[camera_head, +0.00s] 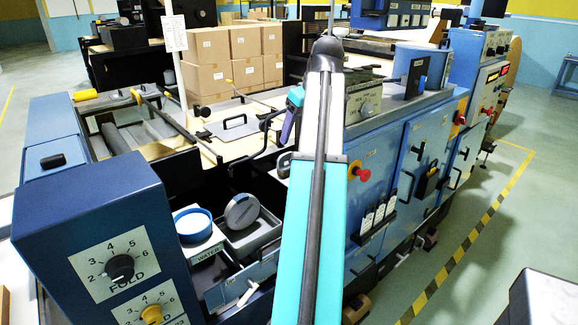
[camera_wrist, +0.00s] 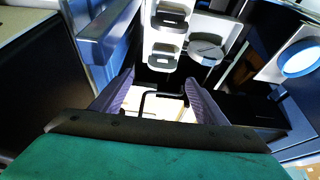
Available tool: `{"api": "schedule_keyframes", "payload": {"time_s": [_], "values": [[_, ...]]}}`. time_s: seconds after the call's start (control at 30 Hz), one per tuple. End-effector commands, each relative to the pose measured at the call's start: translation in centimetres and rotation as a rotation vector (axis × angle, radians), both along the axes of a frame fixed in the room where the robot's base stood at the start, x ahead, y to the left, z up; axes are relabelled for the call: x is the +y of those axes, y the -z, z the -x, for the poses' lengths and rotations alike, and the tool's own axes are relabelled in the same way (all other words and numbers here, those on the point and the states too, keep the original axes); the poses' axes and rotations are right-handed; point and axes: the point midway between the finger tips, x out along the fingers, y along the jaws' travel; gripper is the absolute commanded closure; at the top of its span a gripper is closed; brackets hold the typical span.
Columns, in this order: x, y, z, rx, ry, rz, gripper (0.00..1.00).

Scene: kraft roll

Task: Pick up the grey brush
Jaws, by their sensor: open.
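I cannot pick out a grey brush with certainty in either view. My gripper (camera_head: 291,114) hangs at the far end of my arm in the head view, over the blue press. The arm hides part of the machine behind it. In the wrist view my gripper (camera_wrist: 160,82) shows two purple fingers spread apart, with nothing held between them. A black bent handle (camera_wrist: 145,103) and a pale surface show beyond the gap between the fingers. The distance from the fingers to that handle is hard to tell.
A grey round lid (camera_head: 241,211) and a blue round lid (camera_head: 193,222) lie by the water tray at the front. A fold-dial box (camera_head: 105,250) stands at front left. Cardboard boxes (camera_head: 207,65) are stacked behind. Floor is free on the right, past the striped line.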

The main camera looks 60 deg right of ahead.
Motion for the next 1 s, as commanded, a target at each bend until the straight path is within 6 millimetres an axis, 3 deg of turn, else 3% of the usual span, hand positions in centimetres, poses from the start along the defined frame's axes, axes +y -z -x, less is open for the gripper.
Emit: {"api": "schedule_keyframes", "payload": {"time_s": [0.7, 1.0], "values": [[-0.8, 7.0, -2.7, 0.002, 0.000, -0.002, 0.33], [-1.0, 7.8, -3.0, 0.000, 0.000, 0.001, 0.33]]}}
